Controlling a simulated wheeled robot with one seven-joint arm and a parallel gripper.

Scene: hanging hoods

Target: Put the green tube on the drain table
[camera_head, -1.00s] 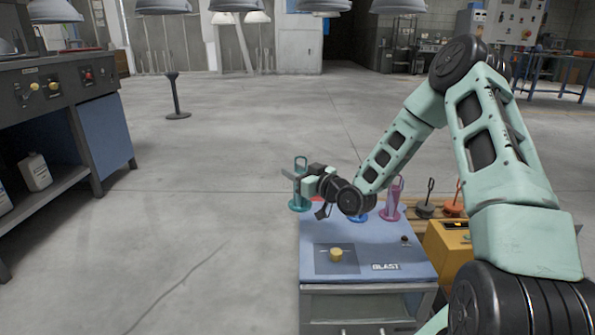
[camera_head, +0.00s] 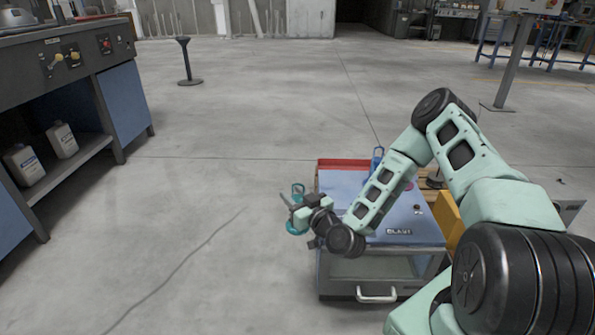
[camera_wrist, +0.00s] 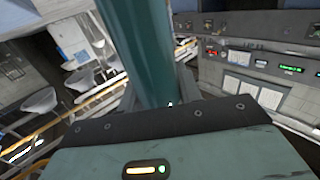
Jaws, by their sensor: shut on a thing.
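The green tube (camera_head: 298,189), teal with a ring top and a wide round foot, is in my gripper (camera_head: 296,211) in the head view. The gripper is shut around the tube's middle and holds it upright, just left of the blue BLAST cabinet. In the wrist view the tube's teal shaft (camera_wrist: 146,50) rises between the fingers. I cannot tell for sure which surface is the drain table; a dark bench with a blue side and knobs (camera_head: 62,62) stands at the left.
The blue BLAST cabinet (camera_head: 410,220) stands right of the gripper, with a blue tube (camera_head: 377,158) on it, partly behind my arm. A thin black stand (camera_head: 187,62) is on the floor further back. The floor between is open.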

